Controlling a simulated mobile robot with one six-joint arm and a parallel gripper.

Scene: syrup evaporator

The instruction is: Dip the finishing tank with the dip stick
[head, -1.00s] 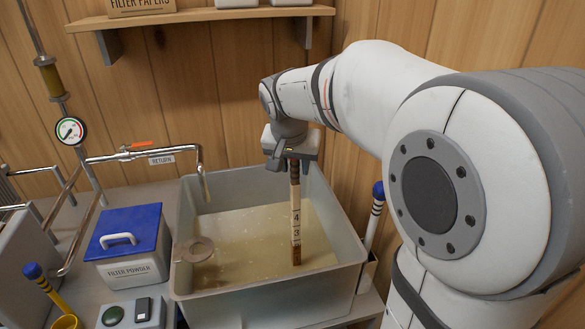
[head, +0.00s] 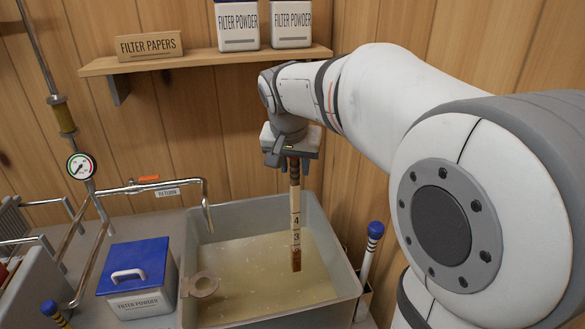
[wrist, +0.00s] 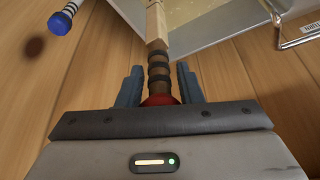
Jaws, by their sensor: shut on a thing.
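The dip stick (head: 295,215) is a pale, upright wooden stick with dark bands near its top and black numerals, 4 and 3 among them. Its lowest part is dark brown. My gripper (head: 291,150) is shut on its top end; the wrist view shows the banded stick (wrist: 158,65) and a red part between the fingers (wrist: 160,92). The finishing tank (head: 250,209) is a grey open bin holding cloudy tan liquid (head: 250,265). The stick stands over the tank's right half. I cannot tell whether its lower end touches the liquid.
A return pipe (head: 150,188) reaches over the back left rim. A blue-lidded filter powder box (head: 135,272) stands left. A blue-capped striped stick (head: 372,240) stands right of the tank. A shelf (head: 200,58) hangs above.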

